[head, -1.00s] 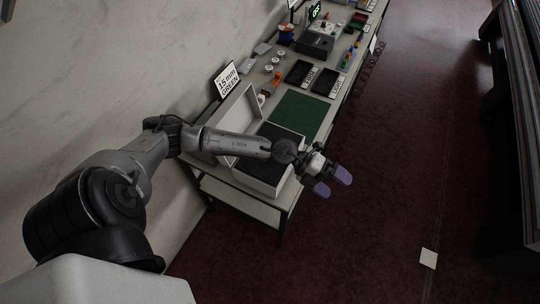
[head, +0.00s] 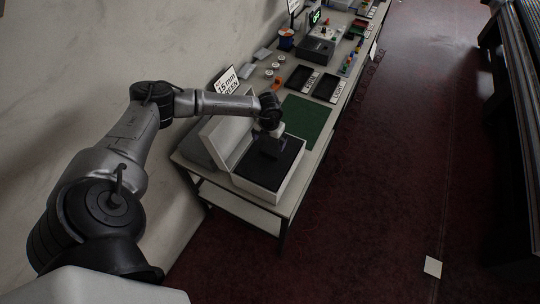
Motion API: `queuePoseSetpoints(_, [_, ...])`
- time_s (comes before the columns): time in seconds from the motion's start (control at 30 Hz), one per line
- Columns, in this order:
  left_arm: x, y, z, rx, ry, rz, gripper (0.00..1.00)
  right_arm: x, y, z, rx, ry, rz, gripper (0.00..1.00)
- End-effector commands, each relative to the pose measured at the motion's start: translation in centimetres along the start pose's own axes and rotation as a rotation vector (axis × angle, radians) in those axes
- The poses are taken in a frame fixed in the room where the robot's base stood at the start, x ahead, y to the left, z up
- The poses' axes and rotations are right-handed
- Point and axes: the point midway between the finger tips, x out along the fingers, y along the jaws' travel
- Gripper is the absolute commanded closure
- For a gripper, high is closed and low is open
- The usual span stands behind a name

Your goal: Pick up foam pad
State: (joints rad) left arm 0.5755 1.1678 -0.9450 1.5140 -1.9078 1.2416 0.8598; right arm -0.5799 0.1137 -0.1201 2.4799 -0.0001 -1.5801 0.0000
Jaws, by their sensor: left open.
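A black pad (head: 270,174), which looks like the foam pad, lies in the open white box (head: 268,193) at the near end of the table. My left gripper (head: 270,148) points down over the far part of the box, above the black pad. It is open. The fingers are dark and small against the black pad, so I cannot tell whether they touch it. My right gripper is not in view.
The box's raised white lid (head: 226,132) stands on its left side, near the wall. A green mat (head: 307,118) lies just beyond the box. Black trays (head: 299,78), spools and small parts fill the far table.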

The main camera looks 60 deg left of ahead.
Motion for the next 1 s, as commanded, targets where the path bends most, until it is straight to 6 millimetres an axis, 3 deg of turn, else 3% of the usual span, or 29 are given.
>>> queuePoseSetpoints(0.13, [1.8, 0.0, 0.0, 0.001, 0.002, 0.000, 0.00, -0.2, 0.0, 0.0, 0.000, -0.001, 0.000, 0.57])
queuePoseSetpoints(0.43, [3.4, -0.1, 0.0, 0.000, 0.003, -0.002, 0.00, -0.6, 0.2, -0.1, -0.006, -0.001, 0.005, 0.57])
queuePoseSetpoints(0.73, [7.1, -0.2, 0.2, 0.000, 0.001, -0.002, 0.00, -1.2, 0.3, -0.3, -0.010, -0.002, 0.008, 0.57])
queuePoseSetpoints(1.0, [7.9, -0.2, 0.2, 0.001, 0.000, -0.002, 0.00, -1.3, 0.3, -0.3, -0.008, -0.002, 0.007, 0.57])
